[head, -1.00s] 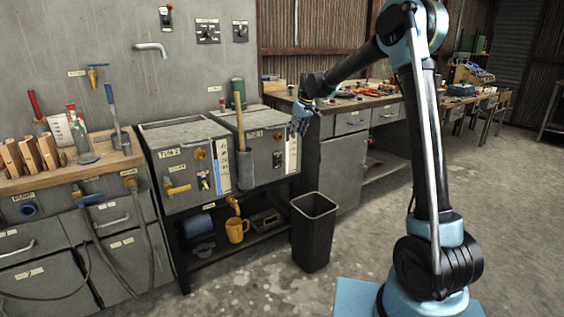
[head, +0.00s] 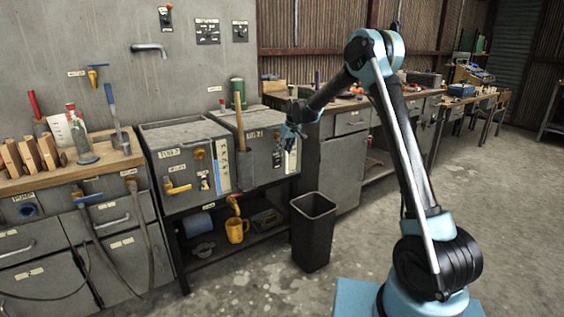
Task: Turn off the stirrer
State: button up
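No part is readable as the stirrer; the small labels are too blurred. Two grey tubs, the left tub (head: 178,133) and the right tub (head: 262,172), stand side by side on a dark stand. The left tub has an orange knob (head: 199,153), a yellow tap (head: 177,187) and a small switch (head: 204,183) on its front. The right tub also has a knob (head: 276,136) on its front. My gripper (head: 288,137) is in front of the right tub's right part, covering some of it. Its fingers are too small to tell open from shut, or whether they touch anything.
A red-levered switch (head: 165,18) and a dial panel (head: 207,32) are on the wall. A black bin (head: 312,232) stands on the floor below my gripper. A wooden-topped bench (head: 60,173) is at left; open floor lies at right.

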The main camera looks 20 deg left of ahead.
jog(key=shift+x, duration=3.5)
grip_shut()
